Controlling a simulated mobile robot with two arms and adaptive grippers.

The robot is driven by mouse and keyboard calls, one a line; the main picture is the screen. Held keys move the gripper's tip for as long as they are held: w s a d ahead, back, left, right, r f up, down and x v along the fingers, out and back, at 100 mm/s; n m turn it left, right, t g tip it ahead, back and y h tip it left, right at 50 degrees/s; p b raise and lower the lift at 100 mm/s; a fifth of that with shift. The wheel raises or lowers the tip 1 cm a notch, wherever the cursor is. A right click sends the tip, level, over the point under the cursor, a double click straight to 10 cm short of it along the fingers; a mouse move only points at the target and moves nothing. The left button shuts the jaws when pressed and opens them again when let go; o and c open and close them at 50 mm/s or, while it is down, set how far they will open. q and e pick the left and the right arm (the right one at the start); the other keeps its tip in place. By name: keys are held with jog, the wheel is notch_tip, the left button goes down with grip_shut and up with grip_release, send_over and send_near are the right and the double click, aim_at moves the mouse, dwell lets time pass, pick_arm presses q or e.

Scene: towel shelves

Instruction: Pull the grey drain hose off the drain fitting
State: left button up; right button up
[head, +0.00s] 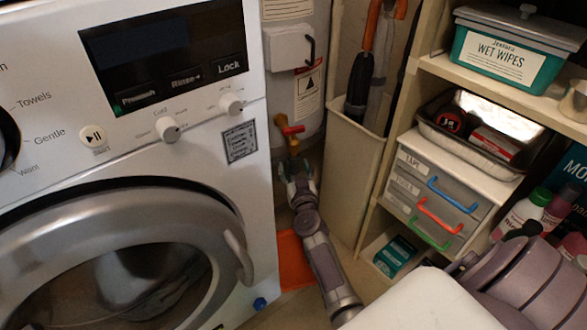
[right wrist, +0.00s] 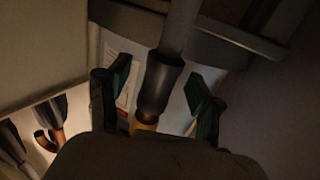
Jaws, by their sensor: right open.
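In the right wrist view, the grey drain hose (right wrist: 180,25) ends in a dark cuff (right wrist: 160,82). The cuff sits on the brass-coloured drain fitting (right wrist: 145,122). My right gripper (right wrist: 158,92) is open, with one green-padded finger on each side of the cuff and a visible gap to both. In the head view, my right gripper (head: 295,168) is deep in the gap beside the washer, just below a brass valve with a red-orange handle (head: 290,130). The hose cannot be made out there. My left gripper is not in view.
The white washing machine (head: 195,60) fills the left. A beige bin (head: 350,165) holding long-handled tools and a shelf unit (head: 490,75) with wipes, drawers and bottles stand on the right. An orange object (head: 293,262) lies low behind my arm. The gap is narrow.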

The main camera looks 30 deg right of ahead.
jog(key=shift+w+d, duration=0.25)
jog(key=shift+w, duration=0.35)
grip_shut()
dwell(0.4)
